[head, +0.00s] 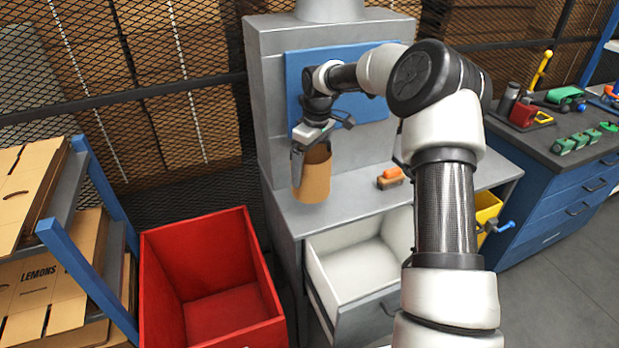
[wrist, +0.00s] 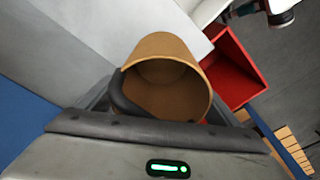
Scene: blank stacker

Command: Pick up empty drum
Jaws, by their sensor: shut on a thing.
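The empty drum is a brown, open-topped cylinder (head: 313,176) at the left end of the grey workbench in the head view. It also shows in the wrist view (wrist: 178,62), where I look into its hollow inside and see nothing in it. My gripper (head: 311,148) is at the drum's upper rim and is shut on its wall. In the wrist view, one dark finger of my gripper (wrist: 125,98) crosses the near rim; the other finger is mostly hidden. The drum looks about upright. I cannot tell whether its bottom touches the bench.
A red bin (head: 212,235) stands open and empty on the floor left of the bench (head: 345,190). An open white drawer (head: 350,268) juts out below the bench. An orange and brown object (head: 390,178) lies on the bench. Flattened cartons (head: 55,255) fill a blue-posted rack at left.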

